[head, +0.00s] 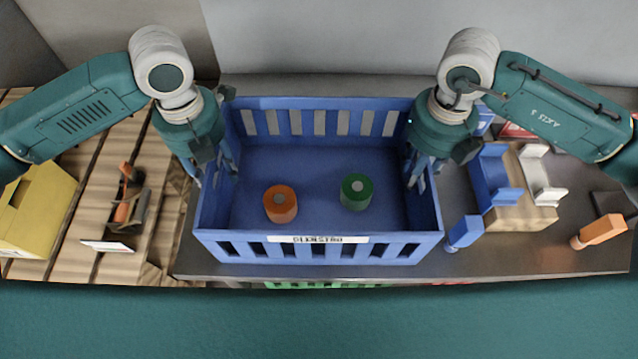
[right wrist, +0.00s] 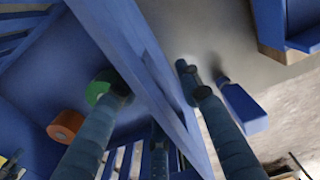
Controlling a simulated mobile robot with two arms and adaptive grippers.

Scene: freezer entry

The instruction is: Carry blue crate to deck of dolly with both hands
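The blue crate (head: 290,250) stands upright on a grey table, with a white label on its near wall. An orange roll (head: 280,204) and a green roll (head: 356,192) are inside it. My left gripper (head: 214,172) is at the crate's left wall, pointing down, with fingers on both sides of the rim. My right gripper (head: 423,172) is at the right wall. In the right wrist view, its open fingers (right wrist: 155,100) straddle the blue crate wall (right wrist: 148,70), with gaps visible. I cannot identify the dolly in these views.
Right of the crate are a blue-handled item (head: 463,232), a wooden block with blue and white brackets (head: 520,208) and an orange-handled item (head: 598,231). A yellow box (head: 38,212) and an orange-and-dark tool (head: 128,205) lie on wooden slats at left. A wall stands behind.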

